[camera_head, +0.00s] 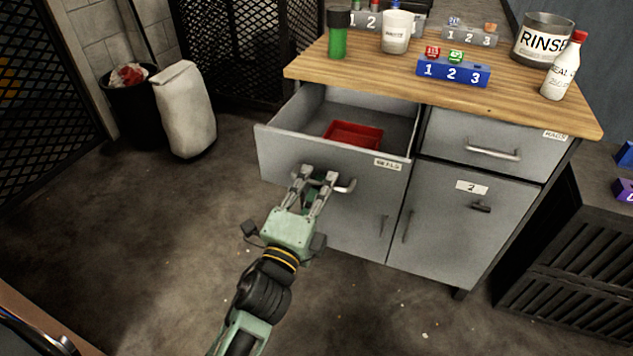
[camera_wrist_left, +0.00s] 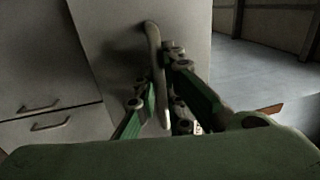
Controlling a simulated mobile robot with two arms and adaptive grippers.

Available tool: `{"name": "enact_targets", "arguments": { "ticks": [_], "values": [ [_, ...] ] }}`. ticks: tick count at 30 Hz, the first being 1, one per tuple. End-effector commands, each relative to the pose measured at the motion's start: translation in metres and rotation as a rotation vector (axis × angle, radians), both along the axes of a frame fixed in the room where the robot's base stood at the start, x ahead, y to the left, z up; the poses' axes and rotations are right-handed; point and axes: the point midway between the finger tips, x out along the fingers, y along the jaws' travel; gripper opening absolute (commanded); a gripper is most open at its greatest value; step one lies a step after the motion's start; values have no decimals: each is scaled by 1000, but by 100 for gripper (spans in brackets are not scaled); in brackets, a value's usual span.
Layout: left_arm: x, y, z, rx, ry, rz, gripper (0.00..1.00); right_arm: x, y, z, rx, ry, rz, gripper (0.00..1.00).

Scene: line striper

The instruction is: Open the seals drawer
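The seals drawer (camera_head: 280,155), a grey top-left drawer with a label partly reading "ALS", stands pulled well out of the cabinet. A red tray (camera_head: 354,133) lies inside it. Its bar handle (camera_head: 346,186) is on the front and also shows in the left wrist view (camera_wrist_left: 155,65). My left gripper (camera_head: 318,174) is at this handle, its two fingers apart on either side of the bar. In the left wrist view the right finger looks close to the bar, with a gap on the left; contact is unclear. My right gripper is out of view.
The wooden worktop (camera_head: 390,75) holds a green bottle (camera_head: 338,35), a white cup (camera_head: 396,32), a blue numbered block (camera_head: 453,71), a rinse pot (camera_head: 541,38) and a white bottle (camera_head: 561,72). A white sack (camera_head: 184,110) and black bin (camera_head: 135,100) stand back left. Floor left of the cabinet is clear.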

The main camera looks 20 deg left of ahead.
Motion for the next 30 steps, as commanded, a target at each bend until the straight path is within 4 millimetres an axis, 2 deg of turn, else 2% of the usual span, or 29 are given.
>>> {"name": "enact_targets", "arguments": {
  "ticks": [3, 14, 24, 30],
  "values": [
    [0, 0, -1, 0, 2, 0, 17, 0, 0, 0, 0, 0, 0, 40],
    [-6, 0, -2, -1, 1, 1, 17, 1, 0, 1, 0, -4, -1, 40],
    [-54, 2, -12, -2, 5, 2, 17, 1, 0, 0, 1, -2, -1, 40],
    [-71, 2, -15, 0, 3, 1, 17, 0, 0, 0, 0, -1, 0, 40]
  ]
}}
